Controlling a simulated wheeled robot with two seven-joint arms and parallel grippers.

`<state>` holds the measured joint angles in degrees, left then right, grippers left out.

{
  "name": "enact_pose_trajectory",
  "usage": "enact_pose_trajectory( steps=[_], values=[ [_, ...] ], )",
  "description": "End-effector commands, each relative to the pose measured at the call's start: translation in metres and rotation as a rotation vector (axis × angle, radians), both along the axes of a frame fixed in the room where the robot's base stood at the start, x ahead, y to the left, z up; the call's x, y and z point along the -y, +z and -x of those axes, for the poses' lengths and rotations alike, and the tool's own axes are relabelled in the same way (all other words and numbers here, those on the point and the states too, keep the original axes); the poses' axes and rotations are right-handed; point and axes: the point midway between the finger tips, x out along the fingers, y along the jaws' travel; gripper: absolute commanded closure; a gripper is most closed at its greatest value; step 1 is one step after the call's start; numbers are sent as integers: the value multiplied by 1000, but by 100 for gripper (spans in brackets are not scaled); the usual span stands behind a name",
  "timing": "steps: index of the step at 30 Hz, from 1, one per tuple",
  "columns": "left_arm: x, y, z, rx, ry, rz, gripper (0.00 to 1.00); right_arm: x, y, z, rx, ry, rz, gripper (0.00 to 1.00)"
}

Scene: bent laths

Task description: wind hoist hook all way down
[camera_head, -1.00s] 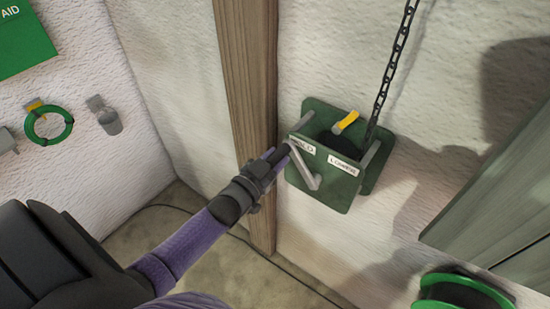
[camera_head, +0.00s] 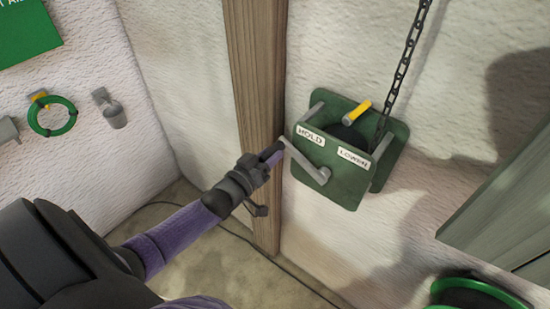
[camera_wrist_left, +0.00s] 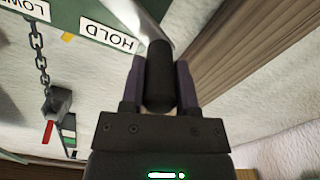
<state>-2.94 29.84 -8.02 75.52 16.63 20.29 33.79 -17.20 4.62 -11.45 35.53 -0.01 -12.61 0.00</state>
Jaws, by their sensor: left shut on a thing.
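The green hoist winch (camera_head: 345,180) is mounted on the wall in the head view, with white HOLD and LOWER labels on its front plate. A yellow lever (camera_head: 356,112) sticks up behind the plate; I cannot tell which label it is set to. The grey crank arm (camera_head: 303,159) slants up-left from its hub. My left gripper (camera_head: 271,156) is at the crank's outer end. In the left wrist view its fingers (camera_wrist_left: 160,85) are shut on the black crank grip (camera_wrist_left: 160,65). The chain (camera_head: 405,60) also shows in the left wrist view (camera_wrist_left: 42,55), ending at a grey block (camera_wrist_left: 58,103); its hook is unclear.
A wooden post (camera_head: 257,90) stands just left of the winch, close to my left gripper. A grey-green panel (camera_head: 500,215) is at the right, with a green reel (camera_head: 470,292) below. A green ring (camera_head: 52,117) and a grey cup (camera_head: 113,116) hang on the left wall.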

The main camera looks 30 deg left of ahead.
Motion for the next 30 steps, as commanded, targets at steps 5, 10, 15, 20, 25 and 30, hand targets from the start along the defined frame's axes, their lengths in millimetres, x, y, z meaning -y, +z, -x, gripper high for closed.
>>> enact_pose_trajectory(
  steps=[5,10,15,20,25,30],
  values=[
    [-7,-26,0,-16,0,163,100,0,-25,1,-2,0,-1,41],
    [-10,-44,-1,-27,-1,325,100,0,-43,1,-3,0,0,41],
    [-10,-63,-1,-41,0,486,100,0,-62,2,-6,3,1,41],
    [-7,-81,0,-52,0,639,100,0,-79,3,-8,6,2,41],
    [-2,-98,0,-65,0,798,100,3,-95,4,-12,10,8,41],
    [6,-113,1,-76,0,946,100,10,-108,6,-16,15,20,41]
  ],
)
